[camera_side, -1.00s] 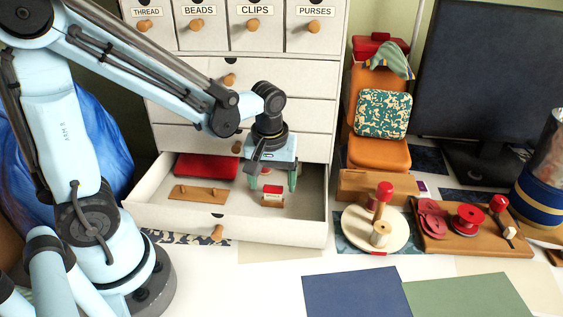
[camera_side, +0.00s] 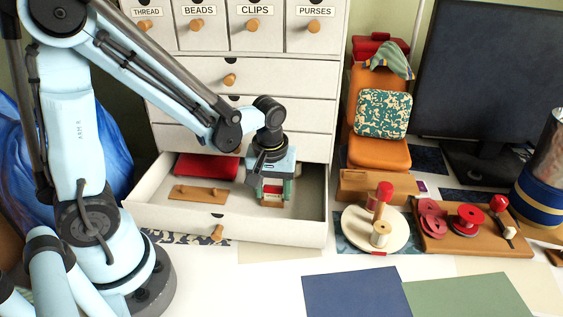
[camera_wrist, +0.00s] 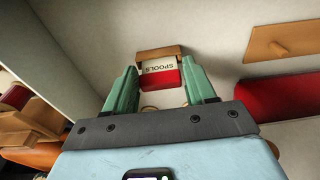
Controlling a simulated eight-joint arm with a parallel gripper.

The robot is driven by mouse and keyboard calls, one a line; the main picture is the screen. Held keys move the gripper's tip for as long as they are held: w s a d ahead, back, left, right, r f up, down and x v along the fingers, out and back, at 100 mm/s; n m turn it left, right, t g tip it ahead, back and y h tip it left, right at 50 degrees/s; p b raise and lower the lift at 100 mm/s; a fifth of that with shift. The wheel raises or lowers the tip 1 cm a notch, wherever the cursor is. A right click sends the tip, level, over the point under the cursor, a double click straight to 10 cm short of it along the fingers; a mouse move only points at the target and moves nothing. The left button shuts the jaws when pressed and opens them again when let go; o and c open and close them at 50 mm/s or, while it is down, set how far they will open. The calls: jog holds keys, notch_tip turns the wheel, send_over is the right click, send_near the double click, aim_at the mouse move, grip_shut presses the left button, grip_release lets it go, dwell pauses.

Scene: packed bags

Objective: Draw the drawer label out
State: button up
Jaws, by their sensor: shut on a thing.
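The drawer label (camera_wrist: 161,68) is a small piece with a white face reading SPOOLS upside down, a red block and a brown wooden part. It is in the open white drawer (camera_side: 285,231), toward the right, and is partly hidden by my fingers in the side view. My gripper (camera_side: 273,193) is down inside the drawer, with a green finger on each side of the label. In the wrist view my gripper (camera_wrist: 161,72) has its fingers left and right of the label, and it is shut on it. Whether the label touches the drawer floor is hard to tell.
The drawer walls surround my gripper. The white cabinet (camera_side: 310,85) rises behind. A spool stand (camera_side: 358,236) and a wooden tray (camera_side: 488,247) stand to the right.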

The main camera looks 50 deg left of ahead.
aim_at(273, 187)
jog(key=o, duration=0.9)
jog(key=shift+o, duration=0.2)
jog(key=shift+r, duration=0.1)
jog(key=shift+r+g+h, duration=0.5)
jog(key=shift+r, duration=6.2)
jog(key=shift+f, duration=6)
